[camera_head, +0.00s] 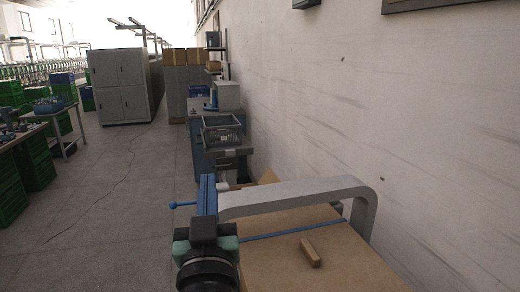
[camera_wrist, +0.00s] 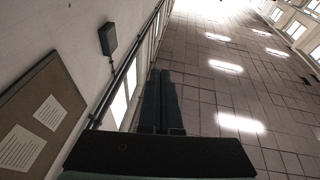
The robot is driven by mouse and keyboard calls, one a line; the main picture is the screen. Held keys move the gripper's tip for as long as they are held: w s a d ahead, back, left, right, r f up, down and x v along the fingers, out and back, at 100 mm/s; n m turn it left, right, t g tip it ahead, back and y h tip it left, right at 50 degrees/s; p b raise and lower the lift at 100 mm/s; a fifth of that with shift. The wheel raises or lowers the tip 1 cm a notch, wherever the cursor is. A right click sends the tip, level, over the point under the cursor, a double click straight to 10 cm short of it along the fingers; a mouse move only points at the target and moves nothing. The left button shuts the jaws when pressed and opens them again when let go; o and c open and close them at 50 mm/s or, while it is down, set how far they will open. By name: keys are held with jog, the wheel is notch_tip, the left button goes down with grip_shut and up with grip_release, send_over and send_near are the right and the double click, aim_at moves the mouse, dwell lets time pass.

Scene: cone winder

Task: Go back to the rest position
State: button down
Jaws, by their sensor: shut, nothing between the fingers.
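My gripper (camera_head: 207,180) stands upright in the lower middle of the head view, in front of a grey arched bar. Its two narrow blue fingers point upward and lie side by side, shut, with nothing held. In the wrist view the dark fingers (camera_wrist: 164,75) are together and point toward the ceiling. The dark wrist body hides part of what lies behind it.
A brown box or board top (camera_head: 290,272) with a small wooden block (camera_head: 311,252) lies under the grey arched bar (camera_head: 300,194). A wall (camera_head: 400,110) closes the right side. A grey crate (camera_head: 222,132) stands beyond. Floor (camera_head: 115,215) at left is clear.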

jog(key=s+d+r+t+h+p, duration=0.1)
jog(key=s+d+r+t, duration=0.1)
jog(key=s+r, duration=0.3)
jog(key=s+d+r+m+t+h, duration=0.1)
jog(key=s+r, duration=0.5)
jog(key=r, duration=0.6)
jog(key=s+d+r+m+t+h+p, duration=0.1)
jog(key=s+d+r+t, duration=0.2)
jog(key=r, duration=0.6)
jog(key=s+d, duration=0.2)
jog(key=s, duration=0.1)
jog(key=shift+s+r+p, duration=0.15)
jog(key=shift+p, duration=0.15)
